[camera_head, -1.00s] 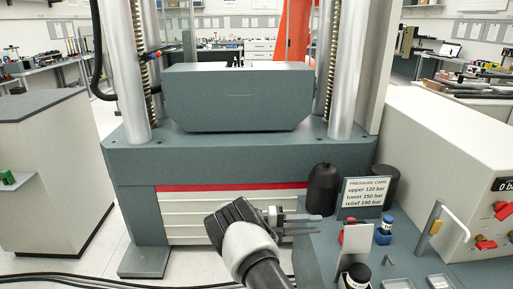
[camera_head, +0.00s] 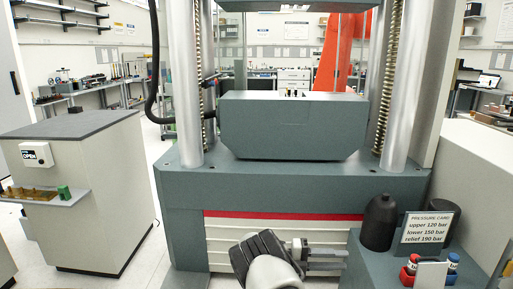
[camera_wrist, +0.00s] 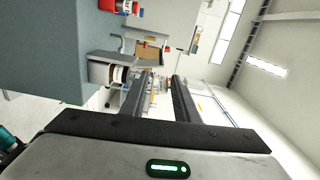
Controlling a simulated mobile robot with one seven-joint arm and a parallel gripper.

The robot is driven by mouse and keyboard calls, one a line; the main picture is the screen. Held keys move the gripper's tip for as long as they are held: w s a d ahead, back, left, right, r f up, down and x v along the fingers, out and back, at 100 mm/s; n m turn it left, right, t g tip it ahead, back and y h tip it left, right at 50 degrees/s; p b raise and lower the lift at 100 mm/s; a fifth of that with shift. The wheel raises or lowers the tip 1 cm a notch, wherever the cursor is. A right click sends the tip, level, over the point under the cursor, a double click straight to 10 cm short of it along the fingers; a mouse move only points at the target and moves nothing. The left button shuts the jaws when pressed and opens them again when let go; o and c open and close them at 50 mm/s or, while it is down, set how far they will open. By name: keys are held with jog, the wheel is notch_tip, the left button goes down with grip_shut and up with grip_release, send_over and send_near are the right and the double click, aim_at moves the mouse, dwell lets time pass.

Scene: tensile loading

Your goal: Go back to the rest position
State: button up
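My gripper (camera_head: 328,259) is low in front of the testing machine's base in the head view, pointing right toward the side table. Its two fingers are apart with nothing between them. The wrist view also shows the gripper (camera_wrist: 160,95) with a clear gap between its dark fingers. The view is tilted on its side there.
The testing machine (camera_head: 290,178) stands in the middle. At right, a table (camera_head: 372,268) bears a black bottle (camera_head: 379,222), a pressure card (camera_head: 428,228), and red and blue items. A grey cabinet (camera_head: 95,215) stands at left. White floor is free between cabinet and machine.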

jog(key=s+r+m+y, duration=0.6)
jog(key=s+r+m, duration=0.1)
jog(key=r+m, duration=0.2)
jog(key=s+r+m+y, duration=0.5)
jog(key=s+r+m, duration=0.2)
jog(key=r+m, duration=0.25)
jog(key=s+a+r+m+t+y, duration=0.35)
jog(key=s+a+m, duration=0.25)
jog(key=s+m, duration=0.3)
jog(key=s+a+r+m+t+y, duration=0.3)
jog(key=s+a+r+m+y, duration=0.15)
jog(key=s+m, duration=0.5)
notch_tip(320, 180, up, 19)
jog(key=n+h+p, duration=0.1)
jog(key=p, duration=1.8)
jog(key=shift+a+p, duration=0.3)
jog(key=shift+a, duration=0.1)
